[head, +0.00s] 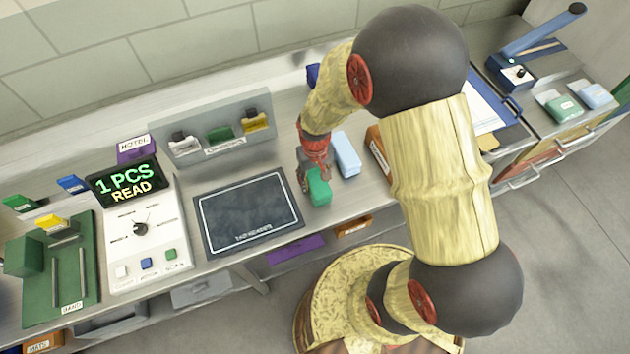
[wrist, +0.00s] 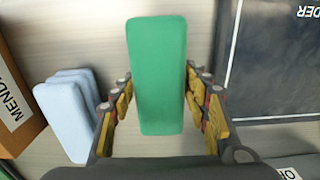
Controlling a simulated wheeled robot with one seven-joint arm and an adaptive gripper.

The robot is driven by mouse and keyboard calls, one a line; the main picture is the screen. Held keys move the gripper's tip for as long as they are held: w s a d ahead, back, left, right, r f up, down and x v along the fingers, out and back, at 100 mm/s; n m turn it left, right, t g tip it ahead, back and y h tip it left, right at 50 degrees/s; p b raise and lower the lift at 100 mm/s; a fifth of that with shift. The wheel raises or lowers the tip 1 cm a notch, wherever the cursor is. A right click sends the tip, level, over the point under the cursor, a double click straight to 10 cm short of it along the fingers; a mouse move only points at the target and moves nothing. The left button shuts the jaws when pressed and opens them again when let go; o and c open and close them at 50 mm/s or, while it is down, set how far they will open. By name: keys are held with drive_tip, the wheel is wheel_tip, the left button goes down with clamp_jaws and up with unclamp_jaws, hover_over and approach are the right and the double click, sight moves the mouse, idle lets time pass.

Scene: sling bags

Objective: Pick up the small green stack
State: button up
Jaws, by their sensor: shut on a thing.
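The small green stack (head: 319,187) is at my gripper (head: 312,172) in the head view, just right of the dark mat. In the wrist view the green stack (wrist: 158,75) stands upright in the picture between the two finger rows of my gripper (wrist: 160,105). My gripper is shut on it. The wrist view shows only its top face, so I cannot tell whether it touches the counter. My arm hides part of the counter behind it.
A light blue stack (head: 346,155) lies close to the right of the green one; it also shows in the wrist view (wrist: 68,115). The dark mat (head: 248,212) lies to the left. An orange-brown box (head: 378,150) stands at the right. A console (head: 140,225) reads "1 PCS READ".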

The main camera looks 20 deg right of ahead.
sight(315, 177)
drive_tip(key=shift+w+r, duration=0.1)
drive_tip(key=shift+r, duration=0.4)
wheel_tip(315, 177, up, 2)
drive_tip(key=shift+r+p, duration=0.15)
drive_tip(key=shift+p, duration=0.15)
drive_tip(key=s+r, duration=0.3)
drive_tip(key=s+r+p, duration=0.1)
drive_tip(key=r, duration=0.1)
drive_tip(key=shift+s+a+r, duration=0.2)
drive_tip(key=shift+a, duration=0.15)
drive_tip(key=s+a+r, duration=0.1)
drive_tip(key=s+r, duration=0.3)
drive_tip(key=s, duration=0.5)
drive_tip(key=shift+s+a+p, duration=0.3)
drive_tip(key=shift+s+p, duration=0.05)
drive_tip(key=shift+p, duration=0.05)
